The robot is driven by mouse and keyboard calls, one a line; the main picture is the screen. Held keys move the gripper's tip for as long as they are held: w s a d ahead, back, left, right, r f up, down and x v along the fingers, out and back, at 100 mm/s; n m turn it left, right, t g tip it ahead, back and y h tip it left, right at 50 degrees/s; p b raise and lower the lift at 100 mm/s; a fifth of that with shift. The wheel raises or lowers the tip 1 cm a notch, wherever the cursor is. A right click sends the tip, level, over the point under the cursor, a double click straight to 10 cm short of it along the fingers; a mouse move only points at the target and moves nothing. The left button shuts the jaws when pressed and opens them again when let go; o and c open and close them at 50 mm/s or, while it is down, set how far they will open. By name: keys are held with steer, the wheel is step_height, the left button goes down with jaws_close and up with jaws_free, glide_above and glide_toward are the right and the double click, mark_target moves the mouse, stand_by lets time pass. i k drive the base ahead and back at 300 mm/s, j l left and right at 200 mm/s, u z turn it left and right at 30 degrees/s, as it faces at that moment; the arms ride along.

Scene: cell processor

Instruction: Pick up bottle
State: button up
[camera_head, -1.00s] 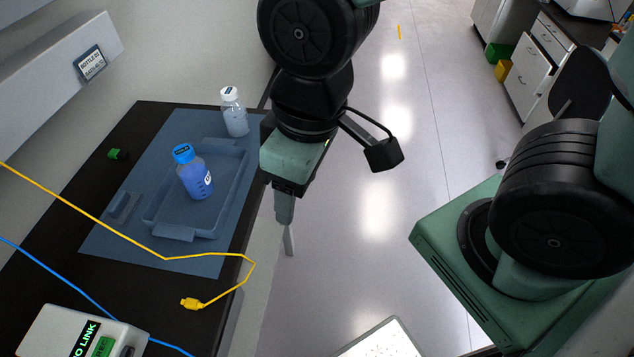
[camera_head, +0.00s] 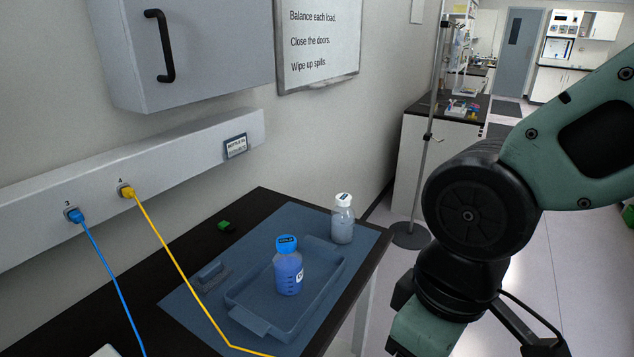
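A bottle with a blue cap and blue liquid (camera_head: 289,270) stands upright in a shallow blue tray (camera_head: 330,275) on a blue mat. A second bottle with a white cap and pale contents (camera_head: 343,222) stands upright on the mat behind the tray, at its far right. My arm hangs to the right of the table, and the upper part of my gripper (camera_head: 425,332) shows at the bottom edge. Its fingers are cut off below the picture, so their state is hidden. My gripper is apart from both bottles.
A yellow cable (camera_head: 172,252) and a blue cable (camera_head: 108,275) run from the wall rail down over the table's left part. A small green item (camera_head: 226,226) lies at the back of the dark table (camera_head: 255,208). A metal stand (camera_head: 428,150) rises behind the table's right side.

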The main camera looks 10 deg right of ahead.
mark_target(342, 216)
steer(key=i+l+u, duration=0.2)
steer(key=i+l, duration=0.5)
steer(key=u, duration=1.4)
